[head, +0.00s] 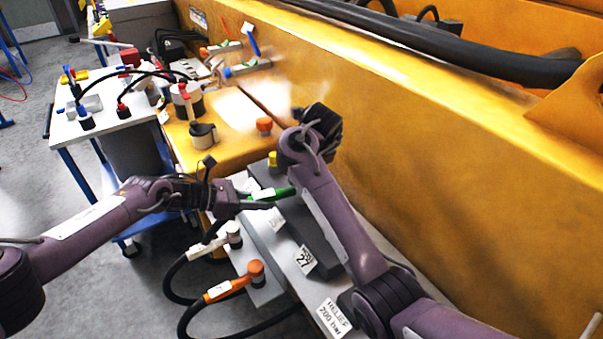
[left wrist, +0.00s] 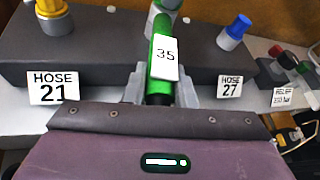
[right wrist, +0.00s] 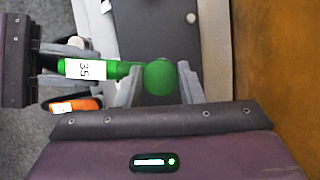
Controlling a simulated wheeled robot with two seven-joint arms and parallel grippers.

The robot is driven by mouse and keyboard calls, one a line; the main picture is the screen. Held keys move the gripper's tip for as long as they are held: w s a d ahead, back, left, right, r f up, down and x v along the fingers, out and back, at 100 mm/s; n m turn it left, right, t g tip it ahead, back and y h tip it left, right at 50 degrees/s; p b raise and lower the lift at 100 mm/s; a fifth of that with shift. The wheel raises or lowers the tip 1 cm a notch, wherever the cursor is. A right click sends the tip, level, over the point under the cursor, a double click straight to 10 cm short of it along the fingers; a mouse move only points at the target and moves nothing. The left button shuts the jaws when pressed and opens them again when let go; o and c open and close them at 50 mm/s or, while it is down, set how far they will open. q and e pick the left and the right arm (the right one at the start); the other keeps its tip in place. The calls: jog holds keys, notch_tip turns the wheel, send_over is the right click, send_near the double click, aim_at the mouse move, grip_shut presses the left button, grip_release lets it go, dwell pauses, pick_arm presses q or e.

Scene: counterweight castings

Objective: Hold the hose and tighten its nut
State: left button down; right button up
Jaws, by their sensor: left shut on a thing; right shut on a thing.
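The green hose end (head: 284,193) bears a white tag reading 35. My left gripper (left wrist: 162,88) is shut on it, with the hose (left wrist: 164,45) lying between the fingers. In the right wrist view the hose (right wrist: 112,68) runs from the left gripper to a round green nut (right wrist: 160,77). My right gripper (right wrist: 160,88) is shut on this nut, one finger on each side, over the dark block. Whether the nut is seated on a port cannot be told.
The dark manifold block (left wrist: 100,72) carries tags HOSE 21 (left wrist: 53,88) and HOSE 27 (left wrist: 230,87), a yellow cap (left wrist: 53,18) and a blue-capped fitting (left wrist: 234,30). Orange (head: 232,284) and white (head: 215,241) hose ends lie nearby. A yellow machine wall (head: 430,160) stands close on the right.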

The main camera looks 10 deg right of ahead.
jog(key=shift+m, duration=0.4)
pick_arm(q)
jog(key=shift+a, duration=0.1)
pick_arm(e)
jog(key=o, duration=1)
jog(key=a+v, duration=0.1)
jog(key=v, duration=0.6)
jog(key=shift+d+r, duration=0.25)
jog(key=shift+d, duration=0.2)
jog(key=shift+s, duration=0.1)
pick_arm(q)
jog(key=c, duration=1.1)
grip_release()
